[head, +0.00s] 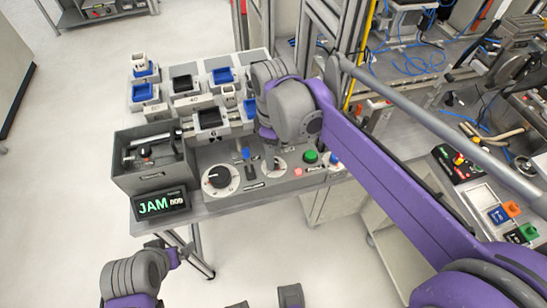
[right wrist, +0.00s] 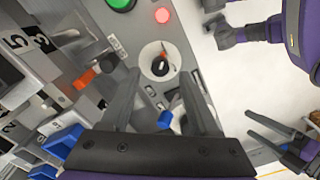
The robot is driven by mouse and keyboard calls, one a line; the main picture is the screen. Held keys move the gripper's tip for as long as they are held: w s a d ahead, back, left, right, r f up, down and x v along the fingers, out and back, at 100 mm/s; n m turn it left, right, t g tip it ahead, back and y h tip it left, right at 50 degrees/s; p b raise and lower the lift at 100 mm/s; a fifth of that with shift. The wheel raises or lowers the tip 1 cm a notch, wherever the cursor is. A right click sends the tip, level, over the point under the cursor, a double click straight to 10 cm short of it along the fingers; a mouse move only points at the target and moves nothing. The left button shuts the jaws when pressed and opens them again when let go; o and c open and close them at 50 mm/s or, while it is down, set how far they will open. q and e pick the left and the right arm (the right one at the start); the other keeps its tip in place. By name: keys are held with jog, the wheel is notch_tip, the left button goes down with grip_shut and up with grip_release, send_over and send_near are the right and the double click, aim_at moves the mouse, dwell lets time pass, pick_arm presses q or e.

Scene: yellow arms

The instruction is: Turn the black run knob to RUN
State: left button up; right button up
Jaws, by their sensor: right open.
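The control panel in the head view carries two white dials. The left dial (head: 219,178) has a large black knob; the right dial (head: 275,167) has a smaller knob beside a green button (head: 310,156). I cannot read their labels. My right gripper (right wrist: 158,108) is open; in the right wrist view the black knob (right wrist: 160,67) with a red pointer lies beyond and between its fingertips, apparently untouched. In the head view my right wrist hides those fingers above the panel. My left gripper (right wrist: 262,133) shows open and empty at the right of the wrist view, away from the panel.
A display (head: 162,204) reading JAM stands at the panel's left, before a grey open bin (head: 150,180). Fixtures with blue and black parts (head: 210,118) stand behind the panel. A red light (head: 297,171) glows near the green button. The floor in front is open.

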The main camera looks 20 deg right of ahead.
jog(key=shift+f, duration=1.5)
jog(key=shift+c, duration=0.4)
grip_shut()
